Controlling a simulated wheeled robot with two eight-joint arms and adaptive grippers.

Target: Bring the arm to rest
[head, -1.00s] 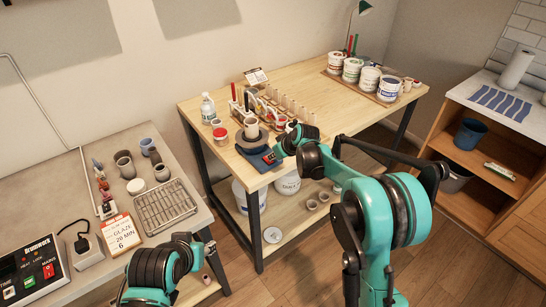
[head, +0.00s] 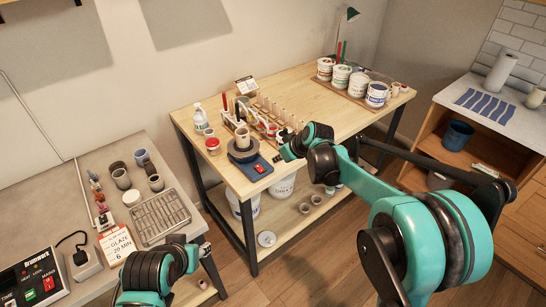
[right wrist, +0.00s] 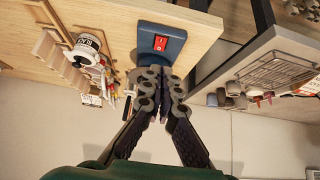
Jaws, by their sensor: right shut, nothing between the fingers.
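My right arm reaches over the wooden workbench (head: 300,98) from the right. Its gripper (right wrist: 162,88) is shut and empty in the right wrist view; in the head view its fingertips are largely hidden behind the teal wrist. It is near a small pottery wheel with a blue base (head: 257,167) and red switch, which also shows just beyond the fingers in the wrist view (right wrist: 177,49). I see no clear contact. A pale cup (head: 243,138) stands on the grey wheel head.
Tool and test-piece racks (head: 268,118) stand behind the wheel. Several glaze tubs (head: 340,78) are at the bench's far right. The left grey table holds a wire rack (head: 160,217), pots and a control box (head: 35,277). A shelf unit (head: 455,160) stands right.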

